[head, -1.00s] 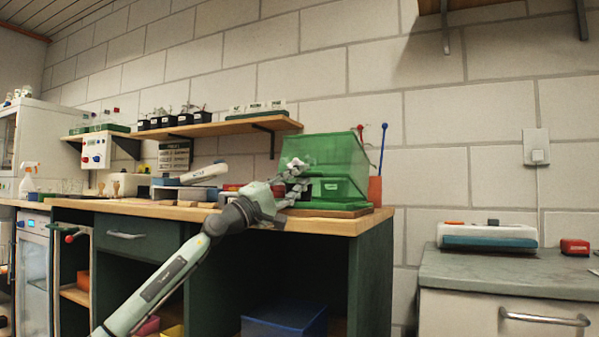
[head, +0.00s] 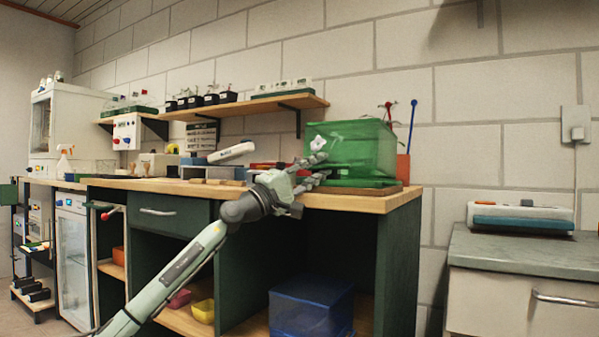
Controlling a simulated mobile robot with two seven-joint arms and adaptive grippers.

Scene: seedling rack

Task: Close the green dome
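The green dome (head: 365,143) is a translucent green cover at the right end of the wooden workbench. It sits low over its green base (head: 362,183) and looks down or nearly down; I cannot tell whether its rim is fully seated. A small pale knob (head: 318,143) shows on its left side. My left gripper (head: 322,169) is at the dome's lower left, with its fingers spread and nothing between them. The fingertips overlap the dome's edge in the picture; I cannot tell whether they touch. My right gripper is not in view.
The workbench top (head: 345,203) has a narrow bare strip in front of the dome. An orange holder (head: 403,168) with red and blue sticks stands right behind it. A white tilted device (head: 231,153) lies to the left. A shelf (head: 250,107) with potted seedlings hangs above.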

